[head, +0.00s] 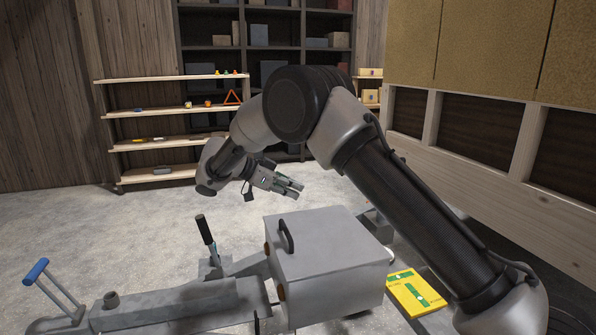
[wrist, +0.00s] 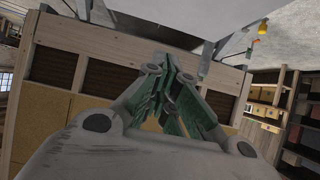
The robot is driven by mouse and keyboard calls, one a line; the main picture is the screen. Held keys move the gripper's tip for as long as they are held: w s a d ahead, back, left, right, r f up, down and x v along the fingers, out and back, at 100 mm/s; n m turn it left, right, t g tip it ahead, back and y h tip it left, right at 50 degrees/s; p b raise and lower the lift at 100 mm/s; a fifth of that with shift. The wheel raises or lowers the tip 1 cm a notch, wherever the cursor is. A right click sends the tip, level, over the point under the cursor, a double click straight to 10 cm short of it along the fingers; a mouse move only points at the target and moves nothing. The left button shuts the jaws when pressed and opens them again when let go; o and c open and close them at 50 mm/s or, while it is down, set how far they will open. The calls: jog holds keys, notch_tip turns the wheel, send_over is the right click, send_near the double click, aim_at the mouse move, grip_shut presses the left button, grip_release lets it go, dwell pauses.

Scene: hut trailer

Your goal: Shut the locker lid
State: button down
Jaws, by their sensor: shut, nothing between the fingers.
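The locker (head: 335,292) is a grey box on the trailer in the head view. Its lid (head: 325,237) lies flat across the top, with a black handle (head: 286,237) near the left edge. I see no clear gap between lid and box from here. My gripper (head: 298,188) is above and behind the locker, apart from the lid, its fingers pointing right. In the wrist view its green-padded fingers (wrist: 168,75) are together with nothing between them. The locker cannot be made out for certain in the wrist view.
The trailer drawbar (head: 180,305) has a black-gripped lever (head: 205,230) and a blue-handled crank (head: 36,271). A yellow-green case (head: 415,293) lies right of the locker. A wooden shelf (head: 175,111) stands behind. The floor (head: 120,225) at left is clear.

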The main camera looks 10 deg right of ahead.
jog(key=a+f, duration=0.1)
jog(key=f, duration=0.2)
jog(key=a+f, duration=0.2)
jog(key=f, duration=0.1)
jog(key=s+a+f, duration=0.1)
jog(key=f, duration=0.2)
jog(key=shift+a+f, duration=0.3)
jog(key=shift+a, duration=0.05)
jog(key=shift+a+f, duration=0.2)
jog(key=shift+f, duration=0.6)
